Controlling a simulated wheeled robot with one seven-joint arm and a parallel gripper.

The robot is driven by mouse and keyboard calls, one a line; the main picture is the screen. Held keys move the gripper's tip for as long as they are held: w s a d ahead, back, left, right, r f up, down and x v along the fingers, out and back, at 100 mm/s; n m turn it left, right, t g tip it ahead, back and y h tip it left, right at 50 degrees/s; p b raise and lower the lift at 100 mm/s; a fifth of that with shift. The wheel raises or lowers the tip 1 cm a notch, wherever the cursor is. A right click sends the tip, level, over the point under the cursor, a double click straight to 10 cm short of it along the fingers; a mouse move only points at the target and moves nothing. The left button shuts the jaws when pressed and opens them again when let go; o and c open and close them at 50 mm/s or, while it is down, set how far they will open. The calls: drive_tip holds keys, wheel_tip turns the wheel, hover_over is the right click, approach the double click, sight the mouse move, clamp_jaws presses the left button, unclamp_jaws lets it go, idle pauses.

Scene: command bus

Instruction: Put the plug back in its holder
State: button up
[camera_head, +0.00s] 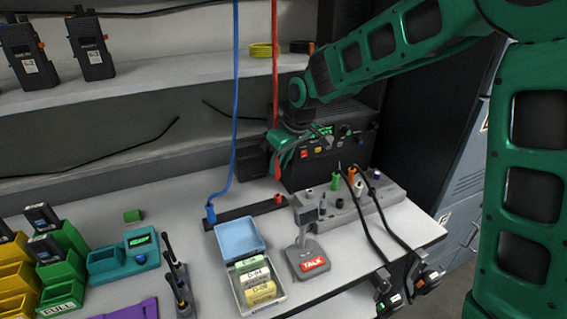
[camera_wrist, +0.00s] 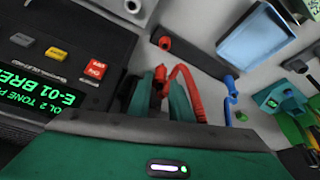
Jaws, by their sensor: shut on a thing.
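My gripper (camera_wrist: 166,100) is shut on a red plug (camera_wrist: 160,82) in the wrist view. The plug's red cord (camera_wrist: 187,78) curves off to the right of the fingers. In the head view my gripper (camera_head: 280,158) holds the plug above the counter, in front of the black radio, and the red cord (camera_head: 275,60) runs up from it. The holder is a dark bar (camera_head: 243,211) on the counter. A red socket (camera_head: 278,199) is at its right end, empty and apart from the plug. A blue plug (camera_head: 210,213) stands at its left end.
The black radio (camera_head: 327,143) stands behind my gripper. A grey block with knobs and cables (camera_head: 350,207) is to the right. The blue cord (camera_head: 235,90) hangs left of the red one.

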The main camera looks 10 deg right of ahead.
sight(279, 176)
drive_tip(key=shift+f, duration=2.65)
drive_tip(key=shift+s+f, duration=0.1)
drive_tip(key=shift+f, duration=1.05)
idle(0.6)
drive_tip(key=o, duration=0.9)
drive_tip(key=shift+r, duration=4.05)
